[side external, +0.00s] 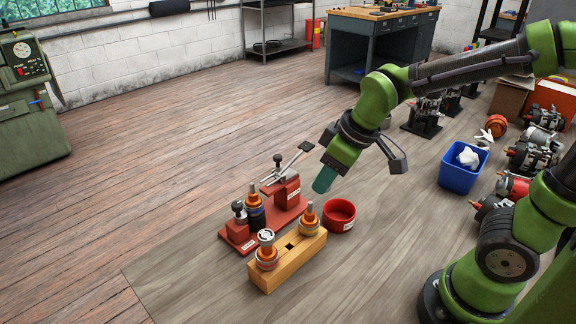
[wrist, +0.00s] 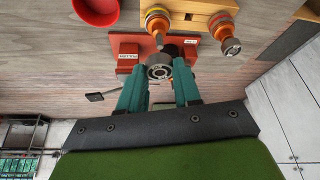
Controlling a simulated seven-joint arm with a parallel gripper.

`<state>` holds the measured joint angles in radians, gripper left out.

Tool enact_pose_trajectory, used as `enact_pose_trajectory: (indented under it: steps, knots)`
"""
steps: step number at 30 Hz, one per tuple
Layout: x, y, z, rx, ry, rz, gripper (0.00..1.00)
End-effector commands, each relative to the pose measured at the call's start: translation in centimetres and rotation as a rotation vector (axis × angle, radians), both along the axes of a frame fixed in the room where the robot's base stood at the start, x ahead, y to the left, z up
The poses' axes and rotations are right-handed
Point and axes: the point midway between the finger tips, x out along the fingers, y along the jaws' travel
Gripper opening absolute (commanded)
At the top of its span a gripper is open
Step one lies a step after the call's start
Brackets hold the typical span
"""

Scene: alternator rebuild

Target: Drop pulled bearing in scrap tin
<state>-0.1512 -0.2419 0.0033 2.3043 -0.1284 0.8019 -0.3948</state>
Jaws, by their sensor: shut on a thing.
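My gripper (side external: 325,181) hangs above the bench, with its teal fingers just up and left of the red scrap tin (side external: 340,215) in the side view. In the wrist view my gripper (wrist: 159,85) is shut on a small grey ring bearing (wrist: 159,72) at its fingertips. The bearing cannot be made out in the side view. The round red tin also shows at the top left of the wrist view (wrist: 95,12), apart from the bearing. The part of its inside that shows looks empty.
A red fixture (side external: 236,233) with a lever clamp holds a dark and orange rotor (side external: 255,214). A wooden block (side external: 285,272) holds two rotors beside the tin. A blue bin (side external: 459,178) and several alternators stand to the right. The floor's left side is clear.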

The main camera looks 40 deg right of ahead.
Motion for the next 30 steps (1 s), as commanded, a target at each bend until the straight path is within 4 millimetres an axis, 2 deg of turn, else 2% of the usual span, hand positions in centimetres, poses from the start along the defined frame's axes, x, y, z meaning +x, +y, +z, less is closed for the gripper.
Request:
enact_pose_trajectory:
  steps: [3,6,12,19,24,30]
  knots:
    - [0.4,-3.3,-2.1,0.001,0.009,-0.102,0.03]
    - [0.8,-6.2,-4.1,0.003,0.009,-0.089,0.03]
    - [1.0,-9.0,-6.3,0.006,0.006,0.043,0.03]
    - [1.4,-10.9,-8.0,0.006,0.005,0.271,0.03]
    - [2.0,-10.7,-8.1,0.004,0.003,0.478,0.03]
    - [2.1,-10.5,-8.0,0.003,0.003,0.594,0.03]
